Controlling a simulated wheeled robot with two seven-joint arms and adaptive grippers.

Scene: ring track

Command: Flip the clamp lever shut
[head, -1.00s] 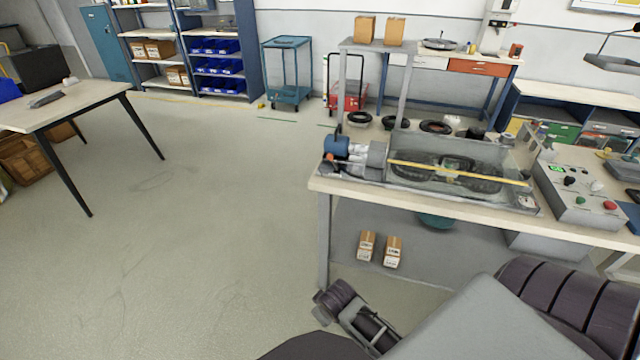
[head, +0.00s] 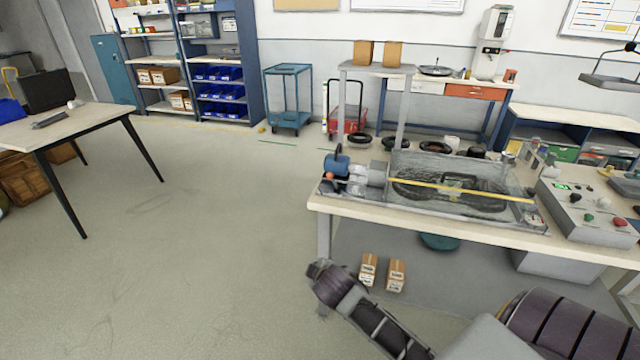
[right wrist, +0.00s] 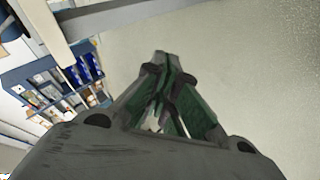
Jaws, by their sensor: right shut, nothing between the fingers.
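The ring track rig stands on the workbench (head: 450,225) right of centre in the head view. It is a clear-walled tray (head: 410,200) with a dark ring track in it, a yellow bar (head: 460,190) across it, and a blue and grey motor unit (head: 340,170) at its left end. I cannot make out the clamp lever for certain. My right gripper shows in the right wrist view (right wrist: 161,56), its green-padded fingers shut and empty, over bare floor. In the head view my right arm comes in low, below and in front of the bench. My left gripper is out of view.
A control box (head: 590,210) with red and green buttons stands at the right on the bench. Another table (head: 80,120) stands at the far left. The floor between is free.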

